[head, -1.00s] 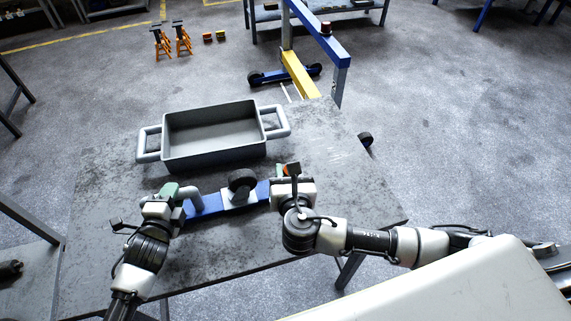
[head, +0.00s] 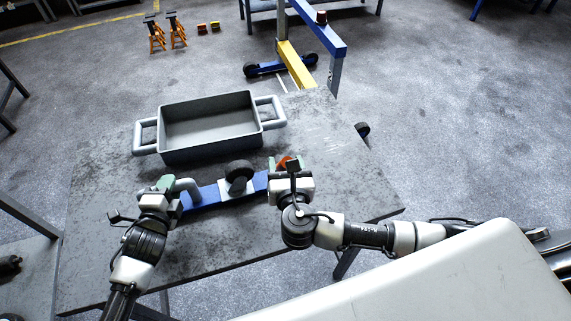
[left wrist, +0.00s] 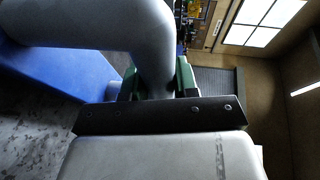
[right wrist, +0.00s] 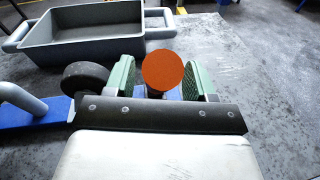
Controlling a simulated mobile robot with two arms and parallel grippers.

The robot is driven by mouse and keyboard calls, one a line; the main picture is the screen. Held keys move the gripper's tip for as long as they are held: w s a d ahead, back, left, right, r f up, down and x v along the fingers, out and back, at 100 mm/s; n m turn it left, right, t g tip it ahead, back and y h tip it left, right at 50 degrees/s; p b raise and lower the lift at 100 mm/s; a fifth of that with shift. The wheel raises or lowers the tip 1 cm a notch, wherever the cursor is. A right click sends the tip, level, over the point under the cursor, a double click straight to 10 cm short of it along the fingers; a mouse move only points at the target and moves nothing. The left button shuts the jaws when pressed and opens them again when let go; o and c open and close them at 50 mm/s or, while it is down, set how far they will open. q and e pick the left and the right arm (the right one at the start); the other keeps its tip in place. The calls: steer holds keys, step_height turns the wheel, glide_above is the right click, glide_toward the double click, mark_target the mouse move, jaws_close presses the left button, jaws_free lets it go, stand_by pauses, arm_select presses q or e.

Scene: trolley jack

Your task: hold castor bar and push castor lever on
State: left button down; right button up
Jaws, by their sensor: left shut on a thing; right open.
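The castor bar (head: 208,194) is a blue bar lying on the table, with a grey bent handle at its left end and a black castor wheel (head: 238,171) in the middle. My left gripper (head: 168,186) is shut on the grey handle (left wrist: 155,50). The castor lever has a round orange end (right wrist: 163,70), at the bar's right end. My right gripper (head: 286,166) is open. In the right wrist view the orange end shows between its green finger pads, with gaps on both sides; I cannot tell its depth. The bar's right end is partly hidden by my right gripper.
A grey tray with two handles (head: 210,152) stands on the table (head: 340,180) just behind the bar. The table's right side is clear. A blue and yellow hoist frame (head: 297,66) stands beyond the table, with orange stands (head: 156,38) on the floor at the back.

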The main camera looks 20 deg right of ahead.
steer(key=v, duration=1.2)
arm_select(q)
steer(key=c, duration=0.8)
jaws_free()
